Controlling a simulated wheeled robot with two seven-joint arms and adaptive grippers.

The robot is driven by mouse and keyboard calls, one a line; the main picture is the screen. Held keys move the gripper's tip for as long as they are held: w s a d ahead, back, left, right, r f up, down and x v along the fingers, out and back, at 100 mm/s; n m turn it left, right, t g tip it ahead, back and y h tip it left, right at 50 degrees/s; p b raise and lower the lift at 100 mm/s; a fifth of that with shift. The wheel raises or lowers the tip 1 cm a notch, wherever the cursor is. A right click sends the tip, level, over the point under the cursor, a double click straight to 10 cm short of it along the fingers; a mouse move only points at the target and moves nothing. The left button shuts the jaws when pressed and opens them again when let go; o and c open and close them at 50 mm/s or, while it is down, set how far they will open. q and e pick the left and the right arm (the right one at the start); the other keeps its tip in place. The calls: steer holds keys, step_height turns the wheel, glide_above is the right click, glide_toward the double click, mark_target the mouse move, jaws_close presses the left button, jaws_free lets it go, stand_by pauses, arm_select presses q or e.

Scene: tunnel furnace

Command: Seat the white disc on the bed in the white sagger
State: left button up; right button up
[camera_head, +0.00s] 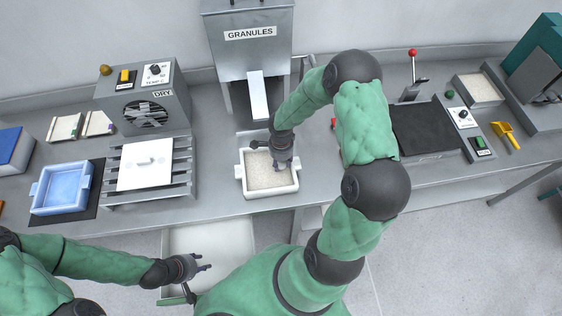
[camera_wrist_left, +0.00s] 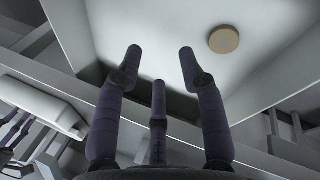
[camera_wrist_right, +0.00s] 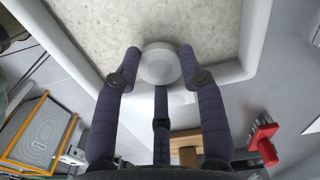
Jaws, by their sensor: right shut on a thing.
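The white sagger (camera_head: 271,193) stands on the bench below the granules hopper, with a pale speckled bed (camera_head: 259,181) inside it. My right gripper (camera_head: 284,164) reaches over the sagger. In the right wrist view its fingers close around the white disc (camera_wrist_right: 160,66), which shows against the bed near the sagger's rim (camera_wrist_right: 205,86). I cannot tell whether the disc touches the bed. In the head view the disc is hidden by the gripper. My left gripper (camera_head: 204,268) is empty with its fingers spread, over an open white drawer (camera_head: 222,238) below the bench edge.
A tan disc (camera_wrist_left: 224,39) lies in the drawer. A blue sagger (camera_head: 63,190) stands on a dark mat at left. The granules hopper (camera_head: 250,60) stands close behind the white sagger.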

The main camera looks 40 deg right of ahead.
steer(key=shift+f+b, duration=0.35)
steer(key=shift+f, duration=0.05)
steer(key=shift+f+b, duration=0.4)
steer(key=shift+b, duration=0.2)
stand_by(0.3)
steer(key=o, duration=1.2)
steer(key=shift+r, duration=0.1)
step_height(320, 180, up, 12)
steer(key=shift+f, duration=0.1)
